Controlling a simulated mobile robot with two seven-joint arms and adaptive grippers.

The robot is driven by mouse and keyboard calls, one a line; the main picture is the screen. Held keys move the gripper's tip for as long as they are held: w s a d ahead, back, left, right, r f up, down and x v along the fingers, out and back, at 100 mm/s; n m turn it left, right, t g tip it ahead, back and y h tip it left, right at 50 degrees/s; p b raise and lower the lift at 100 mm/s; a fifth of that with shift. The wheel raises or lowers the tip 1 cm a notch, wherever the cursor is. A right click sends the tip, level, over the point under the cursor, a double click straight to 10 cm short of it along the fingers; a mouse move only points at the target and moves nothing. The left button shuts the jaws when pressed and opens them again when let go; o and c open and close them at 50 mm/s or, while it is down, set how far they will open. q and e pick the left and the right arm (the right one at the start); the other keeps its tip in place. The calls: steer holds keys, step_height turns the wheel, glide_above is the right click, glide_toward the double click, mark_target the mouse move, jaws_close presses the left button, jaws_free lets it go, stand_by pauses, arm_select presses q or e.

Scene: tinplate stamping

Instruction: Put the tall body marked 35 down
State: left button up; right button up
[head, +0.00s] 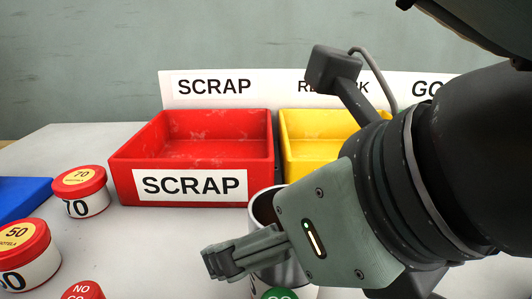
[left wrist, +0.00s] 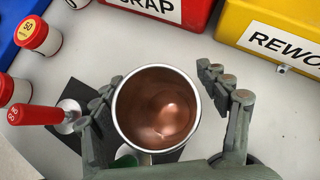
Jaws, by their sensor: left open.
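The tall body (head: 265,207) is a shiny metal cup with a copper-coloured inside. It stands upright in front of the red scrap bin, partly hidden behind my left gripper (head: 228,258); its 35 mark is not visible. In the left wrist view I look down into the cup (left wrist: 155,108). The fingers of my left gripper (left wrist: 160,76) are open on either side of it, the left finger close to or touching the wall, with a gap on the right. The cup's base is hidden. My right gripper is not in view.
A red SCRAP bin (head: 125,170) and yellow bin (head: 305,135) stand behind. Red-lidded tins marked 70 (head: 80,192) and 50 (head: 25,252) are at left, near a blue edge (head: 22,195). A red-handled NO GO gauge (left wrist: 40,114) and dark mat (left wrist: 62,135) lie beside the cup.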

arm_select(q)
steer(key=shift+w+a+f, duration=0.1)
steer(key=c, duration=1.4)
